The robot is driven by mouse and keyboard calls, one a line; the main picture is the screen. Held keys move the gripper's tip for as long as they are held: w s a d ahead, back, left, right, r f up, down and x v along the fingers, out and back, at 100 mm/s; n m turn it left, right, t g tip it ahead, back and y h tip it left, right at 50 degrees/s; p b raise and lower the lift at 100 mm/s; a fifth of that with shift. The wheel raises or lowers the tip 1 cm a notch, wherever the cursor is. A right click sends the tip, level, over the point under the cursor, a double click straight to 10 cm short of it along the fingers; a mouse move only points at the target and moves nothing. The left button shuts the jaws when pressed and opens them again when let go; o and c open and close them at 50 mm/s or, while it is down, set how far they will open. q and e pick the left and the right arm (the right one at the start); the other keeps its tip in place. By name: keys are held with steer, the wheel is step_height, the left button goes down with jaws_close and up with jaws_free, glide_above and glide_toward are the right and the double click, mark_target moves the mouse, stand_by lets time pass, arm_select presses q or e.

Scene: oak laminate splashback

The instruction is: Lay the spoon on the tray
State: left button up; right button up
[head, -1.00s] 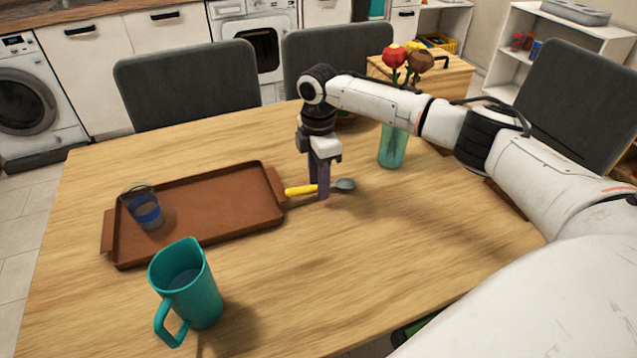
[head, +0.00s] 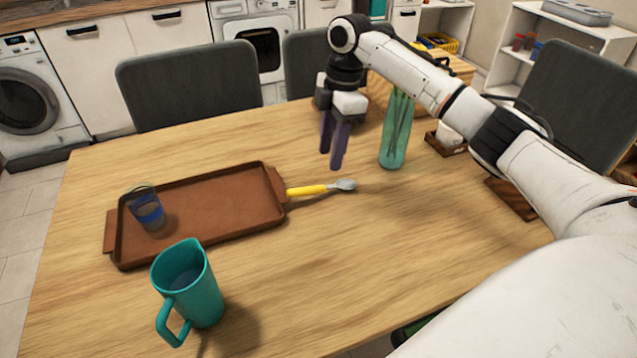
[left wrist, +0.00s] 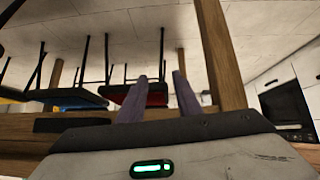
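The spoon (head: 308,190), with a yellow handle and a grey bowl, lies on the table to the right of the brown tray (head: 215,222). Its handle end is close to the tray's right handle; I cannot tell whether they touch. My right gripper (head: 331,158) is above and behind the spoon, fingers apart and empty. My left gripper (left wrist: 158,82) shows only in the left wrist view, its two purple fingers apart with nothing between them. That view shows no spoon or tray.
A clear glass with a blue band (head: 147,208) stands on the tray's left part. A teal jug (head: 193,290) stands in front of the tray. A green vase (head: 395,135) stands right of my right gripper. The table's front right is clear.

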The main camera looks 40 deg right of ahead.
mark_target(323, 186)
steer(key=f, duration=0.3)
steer(key=a+f, duration=0.1)
steer(key=f, duration=0.5)
steer(key=shift+w+a+f, duration=0.15)
steer(key=shift+w+f, duration=0.05)
steer(key=shift+w, duration=0.2)
jaws_close()
